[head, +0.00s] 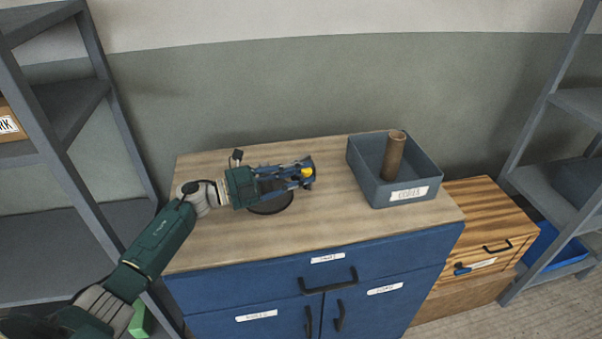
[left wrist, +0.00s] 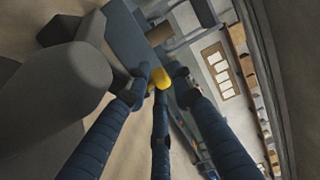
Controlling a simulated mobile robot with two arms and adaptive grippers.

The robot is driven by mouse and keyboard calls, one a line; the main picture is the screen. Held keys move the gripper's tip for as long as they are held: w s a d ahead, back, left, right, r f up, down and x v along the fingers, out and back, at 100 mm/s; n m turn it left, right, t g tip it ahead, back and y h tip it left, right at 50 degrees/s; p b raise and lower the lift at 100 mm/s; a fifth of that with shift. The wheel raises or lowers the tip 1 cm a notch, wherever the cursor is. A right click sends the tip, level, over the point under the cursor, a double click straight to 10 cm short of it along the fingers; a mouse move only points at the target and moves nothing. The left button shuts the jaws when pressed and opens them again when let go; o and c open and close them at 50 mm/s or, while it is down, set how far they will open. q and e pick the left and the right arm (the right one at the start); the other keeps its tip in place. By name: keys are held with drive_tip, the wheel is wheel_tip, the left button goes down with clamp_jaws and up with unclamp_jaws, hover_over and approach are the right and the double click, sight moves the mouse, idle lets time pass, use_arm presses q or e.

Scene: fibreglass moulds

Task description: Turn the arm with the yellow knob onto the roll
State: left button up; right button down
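The yellow knob (head: 307,172) is at the fingertips of my left gripper (head: 304,173), above the cabinet top. In the left wrist view the yellow knob (left wrist: 160,77) lies between the fingertips of the left gripper (left wrist: 159,84). The fingers stand spread around it, and I see no clear grip on it. A dark round base (head: 270,204) sits on the cabinet top under the gripper. The arm and the roll are mostly hidden by the gripper in the head view. A large dark grey rounded part (left wrist: 62,80) is close at the left in the wrist view. My right gripper is not seen.
A grey bin (head: 406,196) stands right of the gripper on the wooden cabinet top (head: 340,225), with a brown tube (head: 394,157) upright in it. The front of the top is clear. Grey shelves (head: 70,110) stand at the left, and more at the right.

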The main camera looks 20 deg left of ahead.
use_arm(q)
drive_tip(key=v, duration=1.2)
drive_tip(key=c, duration=0.3)
drive_tip(key=d+t+y, duration=0.1)
drive_tip(key=d, duration=0.2)
drive_tip(key=d+f+n+y+b, duration=0.1)
drive_tip(key=d, duration=0.1)
drive_tip(key=w+d+f+n+t, duration=0.1)
drive_tip(key=d, duration=0.2)
drive_tip(key=shift+w+d+t+y+b, duration=0.1)
drive_tip(key=shift+d+t+y+b, duration=0.2)
drive_tip(key=shift+y+b, duration=0.1)
clamp_jaws()
drive_tip(key=s+d+r+n+t+y+b, duration=0.1)
drive_tip(key=s+d+r+n+t+y, duration=0.2)
drive_tip(key=s+d+n+y, duration=0.15)
drive_tip(key=w+n+p, duration=0.1)
drive_tip(key=w+p, duration=0.2)
drive_tip(key=w, duration=0.6)
drive_tip(key=shift+w+a, duration=0.2)
drive_tip(key=shift+w, duration=0.15)
